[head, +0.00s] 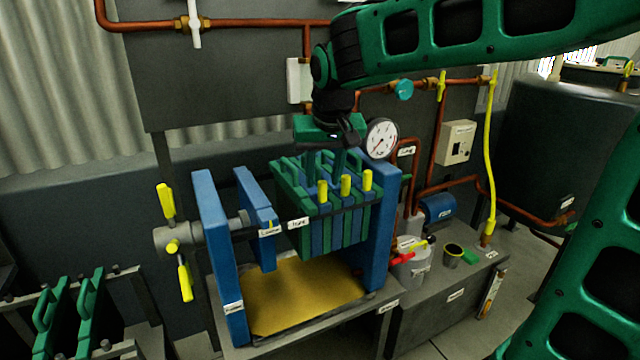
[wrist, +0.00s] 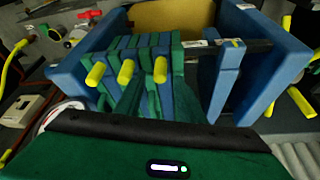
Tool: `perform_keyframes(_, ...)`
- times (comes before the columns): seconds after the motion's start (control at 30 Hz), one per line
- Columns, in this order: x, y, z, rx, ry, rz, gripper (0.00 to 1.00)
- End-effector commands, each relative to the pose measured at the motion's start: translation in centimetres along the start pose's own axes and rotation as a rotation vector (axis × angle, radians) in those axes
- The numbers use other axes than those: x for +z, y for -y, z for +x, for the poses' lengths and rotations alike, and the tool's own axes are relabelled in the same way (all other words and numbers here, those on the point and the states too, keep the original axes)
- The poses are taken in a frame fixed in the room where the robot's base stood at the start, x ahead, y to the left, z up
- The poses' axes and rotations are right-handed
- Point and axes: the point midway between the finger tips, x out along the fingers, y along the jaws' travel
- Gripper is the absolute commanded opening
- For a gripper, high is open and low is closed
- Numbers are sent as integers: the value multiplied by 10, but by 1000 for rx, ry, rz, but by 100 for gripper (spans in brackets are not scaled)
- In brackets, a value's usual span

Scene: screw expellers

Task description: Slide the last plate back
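A pack of green and blue plates (head: 335,232) hangs upright in the press, close together against its right blue end frame (head: 380,205). The end plate (head: 287,212) on the pack's left side is green. The pack also shows in the wrist view (wrist: 135,55). A blue pressing plate (head: 256,215) stands apart to the left, with a gap between it and the pack. My gripper (head: 326,172) points down over the top of the pack, its two fingers apart. Whether a plate handle lies between the fingertips is hidden.
The left blue end frame (head: 215,255) carries a screw with yellow handles (head: 167,202). A yellowish tray (head: 300,295) lies below. A pressure gauge (head: 381,138) and copper pipes stand close behind the gripper. Spare green plates (head: 88,310) hang on a rack at lower left.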

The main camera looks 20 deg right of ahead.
Motion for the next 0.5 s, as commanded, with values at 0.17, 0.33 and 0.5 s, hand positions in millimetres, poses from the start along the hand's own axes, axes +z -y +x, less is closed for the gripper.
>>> perform_keyframes(0.17, 0, 0, 20, 1, 1, 1, 35)
perform_keyframes(0.33, 0, 0, 27, 1, 0, 1, 35)
perform_keyframes(0.5, 0, 0, 28, 0, -1, 1, 35)
